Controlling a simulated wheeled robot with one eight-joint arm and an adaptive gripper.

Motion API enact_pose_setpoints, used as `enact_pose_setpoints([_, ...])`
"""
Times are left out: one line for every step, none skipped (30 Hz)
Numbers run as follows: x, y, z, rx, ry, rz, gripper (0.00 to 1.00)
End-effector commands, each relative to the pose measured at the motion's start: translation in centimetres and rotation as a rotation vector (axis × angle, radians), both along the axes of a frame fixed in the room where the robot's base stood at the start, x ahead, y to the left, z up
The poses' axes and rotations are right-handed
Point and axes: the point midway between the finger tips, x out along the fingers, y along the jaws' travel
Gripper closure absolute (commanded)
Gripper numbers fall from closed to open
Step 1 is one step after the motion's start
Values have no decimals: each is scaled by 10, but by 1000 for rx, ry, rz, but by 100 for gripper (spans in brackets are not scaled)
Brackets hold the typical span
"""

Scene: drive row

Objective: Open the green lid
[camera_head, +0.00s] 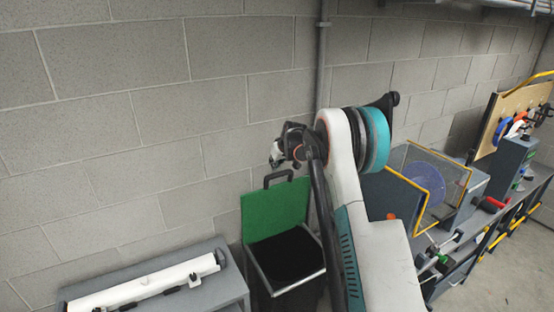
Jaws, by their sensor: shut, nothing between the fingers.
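The green lid (275,211) stands raised and leans back towards the block wall, with its dark handle (278,178) at the top edge. It is joined at the back of a dark bin (258,272) with a pale rim, and the bin's black inside shows. My gripper (276,157) is up above the lid, near the wall, apart from the handle. It is small and partly hidden by its own wrist, and its fingers look closed with nothing held. My arm covers the right side of the bin.
A grey bench (228,289) with a white rail-like part (150,284) stands left of the bin. To the right are a yellow-edged guard (437,185) around a blue disc and a tool board (520,115). A vertical pipe (322,60) runs down the wall.

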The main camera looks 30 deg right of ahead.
Motion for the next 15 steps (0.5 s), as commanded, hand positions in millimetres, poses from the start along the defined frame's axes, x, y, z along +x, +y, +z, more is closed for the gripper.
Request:
enact_pose_setpoints([4,0,-5,0,0,0,100])
enact_pose_setpoints([6,0,-8,0,0,0,100])
enact_pose_setpoints([9,0,-11,0,0,0,100])
enact_pose_setpoints([10,0,-13,0,0,0,100])
enact_pose_setpoints([11,0,-15,0,0,0,100])
enact_pose_setpoints([13,0,-17,0,0,0,100])
enact_pose_setpoints([14,0,-18,0,0,0,100])
enact_pose_setpoints([15,0,-20,1,0,-1,100])
enact_pose_setpoints([16,0,-21,1,0,-1,100])
enact_pose_setpoints([16,0,-21,1,0,-1,100])
enact_pose_setpoints([16,1,-22,1,0,-1,100])
enact_pose_setpoints([16,1,-22,1,0,-1,100])
enact_pose_setpoints([16,1,-22,1,0,-1,100])
enact_pose_setpoints([16,1,-22,1,0,-1,100])
enact_pose_setpoints([16,1,-22,1,0,-1,100])
